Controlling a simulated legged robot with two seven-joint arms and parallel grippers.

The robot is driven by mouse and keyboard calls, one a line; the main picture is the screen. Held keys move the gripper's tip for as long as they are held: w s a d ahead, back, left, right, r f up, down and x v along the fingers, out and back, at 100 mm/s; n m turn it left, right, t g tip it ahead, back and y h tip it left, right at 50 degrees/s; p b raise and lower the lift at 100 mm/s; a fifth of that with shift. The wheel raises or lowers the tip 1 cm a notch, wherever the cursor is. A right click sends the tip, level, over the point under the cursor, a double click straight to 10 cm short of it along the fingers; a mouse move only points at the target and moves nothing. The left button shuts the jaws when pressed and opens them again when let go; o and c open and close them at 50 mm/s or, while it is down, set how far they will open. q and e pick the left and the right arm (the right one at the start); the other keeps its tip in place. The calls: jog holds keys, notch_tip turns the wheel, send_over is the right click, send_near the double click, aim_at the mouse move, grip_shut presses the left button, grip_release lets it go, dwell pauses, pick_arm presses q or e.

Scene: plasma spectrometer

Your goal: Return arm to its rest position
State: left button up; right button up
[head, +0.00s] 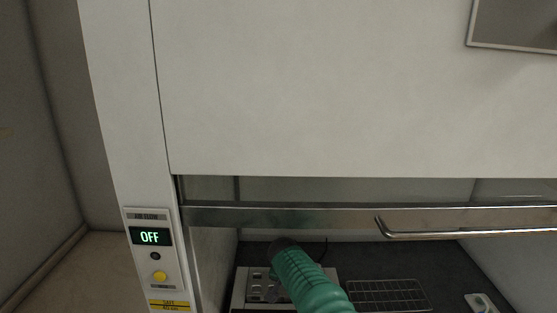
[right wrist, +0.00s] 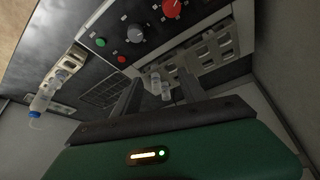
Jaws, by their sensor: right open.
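My right gripper (right wrist: 160,84) shows in the right wrist view with its two dark fingers spread apart. Two small clear vials (right wrist: 156,84) appear in the gap between the fingers; I cannot tell if they are between them or farther off, and neither finger is seen to grip them. In the head view my teal ribbed right arm (head: 305,283) reaches in from the bottom, over a pale rack inside the hood; its gripper is hidden there. My left gripper is in neither view.
The hood's raised sash has a metal rail and handle (head: 450,233) above the arm. A side panel (head: 150,237) reads OFF above a yellow button. Inside are a wire grid (head: 388,294), a slotted metal rack (right wrist: 205,50), a knobbed control panel (right wrist: 135,33) and a blue-capped bottle (right wrist: 41,101).

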jog(key=s+d+f+g+y+b, duration=0.1)
jog(key=s+d+f, duration=0.1)
jog(key=s+d, duration=0.45)
pick_arm(q)
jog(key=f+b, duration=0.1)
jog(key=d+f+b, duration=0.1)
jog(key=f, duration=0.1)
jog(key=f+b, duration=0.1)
jog(key=b, duration=0.1)
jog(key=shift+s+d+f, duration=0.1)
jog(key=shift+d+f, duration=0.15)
pick_arm(e)
jog(key=s+d+f+n, duration=0.2)
jog(key=s+d+f, duration=0.2)
jog(key=s, duration=1)
jog(key=s+d+f+n+g+y, duration=0.1)
jog(key=s+d, duration=0.4)
jog(key=s, duration=0.8)
notch_tip(320, 180, down, 3)
jog(key=shift+s+d+r+n, duration=0.1)
jog(key=shift+s+d+n, duration=0.3)
jog(key=shift+n, duration=0.3)
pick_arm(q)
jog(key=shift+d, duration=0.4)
pick_arm(e)
jog(key=shift+d, duration=0.3)
